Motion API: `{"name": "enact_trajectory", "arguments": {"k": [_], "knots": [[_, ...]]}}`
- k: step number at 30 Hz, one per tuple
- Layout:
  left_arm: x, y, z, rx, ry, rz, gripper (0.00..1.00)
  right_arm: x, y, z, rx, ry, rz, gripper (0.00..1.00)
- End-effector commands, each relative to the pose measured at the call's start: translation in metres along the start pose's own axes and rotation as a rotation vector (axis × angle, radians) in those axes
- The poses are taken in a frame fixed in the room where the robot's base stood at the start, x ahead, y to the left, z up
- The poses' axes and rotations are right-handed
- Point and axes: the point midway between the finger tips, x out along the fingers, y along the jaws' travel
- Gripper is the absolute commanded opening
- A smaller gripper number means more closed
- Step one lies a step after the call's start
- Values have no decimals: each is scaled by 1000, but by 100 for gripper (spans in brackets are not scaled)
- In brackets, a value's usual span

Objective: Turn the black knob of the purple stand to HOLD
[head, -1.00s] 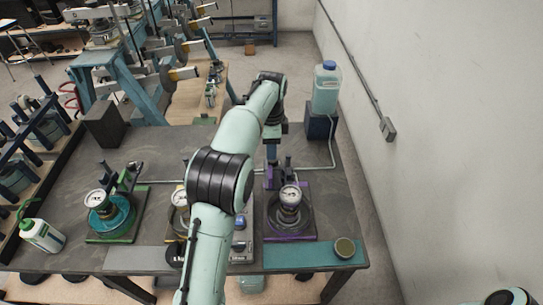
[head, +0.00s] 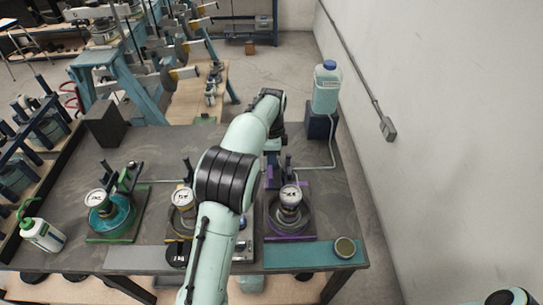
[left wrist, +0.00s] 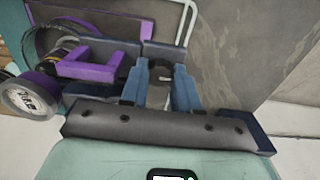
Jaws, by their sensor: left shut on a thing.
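The purple stand (head: 297,238) is at the right of the table in the head view, with a round white-faced gauge (head: 290,195) at its front. In the left wrist view the stand's purple bracket (left wrist: 88,66) and the gauge (left wrist: 30,96) are at the left. My left gripper (left wrist: 160,86) is shut on the black knob (left wrist: 162,72), its blue fingers on either side. In the head view my left gripper (head: 276,168) is at the back of the stand, and the knob cannot be made out there. The HOLD mark cannot be read. My right gripper is not visible.
A similar green stand (head: 112,240) is at the left, and another gauge (head: 183,198) stands between, partly behind my arm. A blue-capped jug (head: 326,90) is on a dark block at the back right. A small round tin (head: 344,247) is at the front right. The wall is close on the right.

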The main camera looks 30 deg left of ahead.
Motion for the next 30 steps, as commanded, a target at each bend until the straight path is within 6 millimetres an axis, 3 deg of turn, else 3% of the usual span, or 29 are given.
{"name": "enact_trajectory", "arguments": {"k": [11,30], "knots": [[-1,-1,1,141,1,0,0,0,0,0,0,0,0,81],[-1,-3,0,732,0,-2,0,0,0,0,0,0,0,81]]}}
